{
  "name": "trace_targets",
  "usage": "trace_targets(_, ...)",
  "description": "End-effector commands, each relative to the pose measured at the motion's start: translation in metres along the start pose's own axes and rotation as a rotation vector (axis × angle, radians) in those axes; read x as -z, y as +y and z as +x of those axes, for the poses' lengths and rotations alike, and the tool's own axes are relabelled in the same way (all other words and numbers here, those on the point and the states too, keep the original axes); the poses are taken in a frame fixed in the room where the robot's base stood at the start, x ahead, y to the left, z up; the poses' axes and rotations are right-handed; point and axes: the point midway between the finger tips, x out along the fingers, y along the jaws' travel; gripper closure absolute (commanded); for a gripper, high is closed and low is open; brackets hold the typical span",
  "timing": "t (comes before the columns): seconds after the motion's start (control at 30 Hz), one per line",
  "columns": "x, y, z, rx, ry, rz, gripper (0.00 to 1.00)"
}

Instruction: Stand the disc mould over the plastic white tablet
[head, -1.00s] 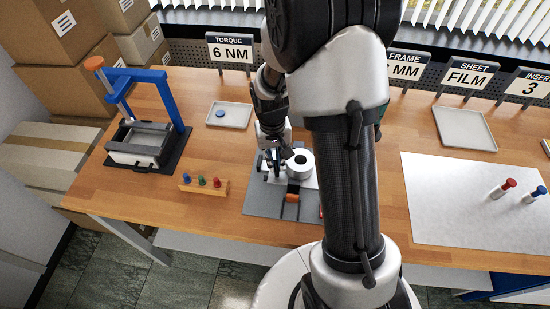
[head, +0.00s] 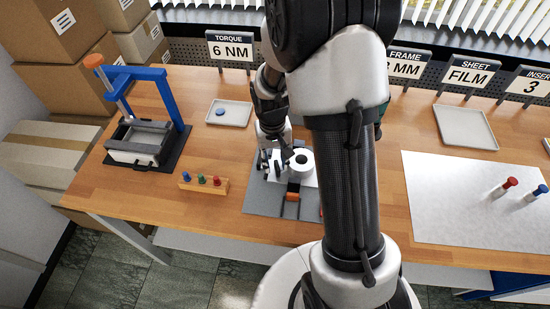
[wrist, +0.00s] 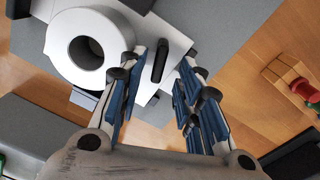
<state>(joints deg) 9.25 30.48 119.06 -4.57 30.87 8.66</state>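A thick white ring with a round hole (head: 301,160), which looks like the disc mould, sits on a white block on a grey mat. It also shows at the upper left of the wrist view (wrist: 62,45), beside my left finger. My gripper (wrist: 160,95) is open and empty, its blue-padded fingers apart. A black bar on the white block (wrist: 160,62) shows between and beyond them. In the head view my gripper (head: 268,160) is low over the mat, just left of the ring. I cannot make out a white tablet; a blue disc (head: 220,111) lies on a small tray.
The grey mat (head: 262,200) carries orange parts. A rack of coloured pegs (head: 203,183) stands left of it. A blue-framed press (head: 150,120) stands at the far left. A white sheet (head: 450,210) with red- and blue-topped pieces and an empty grey tray (head: 465,128) lie right.

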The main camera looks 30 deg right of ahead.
Motion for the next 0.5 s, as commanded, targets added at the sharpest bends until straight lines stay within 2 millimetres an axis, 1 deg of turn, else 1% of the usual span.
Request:
trace_targets(0.17, 0.002, 0.000, -0.023, 0.000, 0.007, 0.000, 0.67)
trace_targets(0.4, 0.002, 0.000, -0.075, 0.000, 0.009, -0.001, 0.67)
trace_targets(0.5, 0.002, 0.000, -0.093, 0.000, 0.008, -0.001, 0.67)
